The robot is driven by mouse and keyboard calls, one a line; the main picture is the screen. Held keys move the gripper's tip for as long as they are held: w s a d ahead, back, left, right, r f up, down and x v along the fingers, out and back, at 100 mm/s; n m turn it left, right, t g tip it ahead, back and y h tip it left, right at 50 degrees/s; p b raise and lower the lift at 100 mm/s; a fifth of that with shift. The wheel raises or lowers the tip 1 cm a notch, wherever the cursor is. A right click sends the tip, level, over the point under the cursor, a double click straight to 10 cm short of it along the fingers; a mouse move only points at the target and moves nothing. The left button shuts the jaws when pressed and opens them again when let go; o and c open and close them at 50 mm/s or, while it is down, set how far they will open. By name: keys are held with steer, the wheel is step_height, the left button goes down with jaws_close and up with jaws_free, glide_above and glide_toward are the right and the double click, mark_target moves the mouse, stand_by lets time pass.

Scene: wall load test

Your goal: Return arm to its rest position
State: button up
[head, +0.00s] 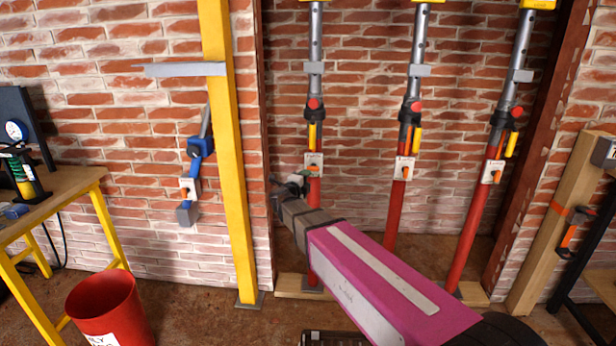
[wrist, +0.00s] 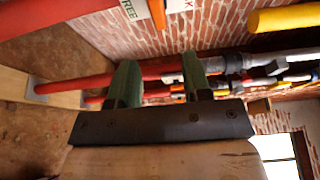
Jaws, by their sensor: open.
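My arm (head: 370,278), with a magenta sleeve, reaches up and left from the lower right in the head view. My gripper (head: 293,183) is at its end, in front of or close beside the leftmost red prop (head: 314,225), just below that prop's white tag; the exact gap cannot be told. In the wrist view my gripper (wrist: 160,82) shows two green fingers spread apart, with nothing between them. A red prop (wrist: 75,84) runs across behind the fingers there.
Two more red props, the middle (head: 397,205) and the right (head: 475,220), stand in the brick recess. A yellow post (head: 230,150) stands left of it. A red bucket (head: 103,310) and a workbench (head: 60,200) are at left. A timber post (head: 545,240) stands at right.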

steer(key=s+d+f+n+g+y, duration=0.45)
steer(key=f+n+y, duration=0.2)
steer(key=n, duration=0.35)
steer(key=s+d+f+n+g+y, duration=0.3)
steer(key=d+f+n+y, duration=0.25)
steer(key=f+n, duration=0.35)
steer(key=s+d+f+n+g+h, duration=0.2)
steer(key=s+d+f+g, duration=0.1)
steer(key=s+d, duration=0.5)
steer(key=s+d+f+n+g+h, duration=0.2)
steer(key=s+d+f+g, duration=0.1)
steer(key=s+d+g, duration=0.3)
steer(key=s+d, duration=0.2)
steer(key=shift+s+h, duration=0.3)
steer(key=shift+s, duration=0.1)
